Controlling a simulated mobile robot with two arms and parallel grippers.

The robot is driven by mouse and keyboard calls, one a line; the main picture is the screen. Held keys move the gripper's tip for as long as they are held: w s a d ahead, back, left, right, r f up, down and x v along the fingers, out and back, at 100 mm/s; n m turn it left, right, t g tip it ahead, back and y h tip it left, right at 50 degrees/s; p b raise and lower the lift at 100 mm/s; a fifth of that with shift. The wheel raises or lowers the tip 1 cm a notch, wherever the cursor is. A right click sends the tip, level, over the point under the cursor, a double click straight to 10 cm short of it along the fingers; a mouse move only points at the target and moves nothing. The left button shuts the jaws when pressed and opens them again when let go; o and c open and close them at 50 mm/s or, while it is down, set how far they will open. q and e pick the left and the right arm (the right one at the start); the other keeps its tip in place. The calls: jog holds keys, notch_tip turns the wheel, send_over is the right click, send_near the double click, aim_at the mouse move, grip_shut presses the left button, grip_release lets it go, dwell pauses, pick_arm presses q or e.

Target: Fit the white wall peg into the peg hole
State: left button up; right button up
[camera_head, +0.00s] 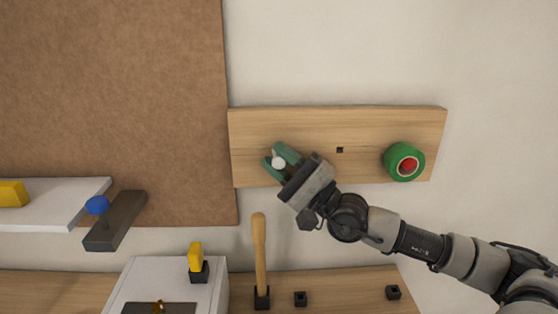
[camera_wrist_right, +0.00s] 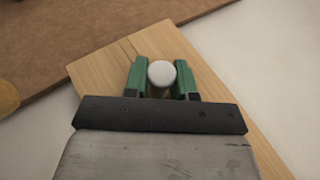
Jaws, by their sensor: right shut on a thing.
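The white wall peg (camera_head: 278,162) shows its round end between the green fingertips of my right gripper (camera_head: 281,160), in front of the left part of the wooden wall board. My right gripper is shut on it. In the right wrist view the white peg (camera_wrist_right: 162,73) sits between the two green fingers (camera_wrist_right: 162,79). A small dark square hole (camera_head: 340,150) is near the middle of the board (camera_head: 310,122), to the right of my gripper. Whether the peg touches the board is hidden. My left gripper is not in view.
A green tape roll (camera_head: 404,161) hangs on a red peg at the board's right. Below are a wooden handle (camera_head: 259,250) in a black holder, small black blocks (camera_head: 300,299) and a white box (camera_head: 180,275). A brown panel (camera_head: 120,90) and white shelf (camera_head: 60,205) are left.

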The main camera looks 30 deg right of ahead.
jog(key=o, duration=1)
jog(key=shift+w+d, duration=0.15)
jog(key=shift+b+v, duration=1.65)
jog(key=shift+v, duration=3.8)
jog(key=shift+c, duration=0.2)
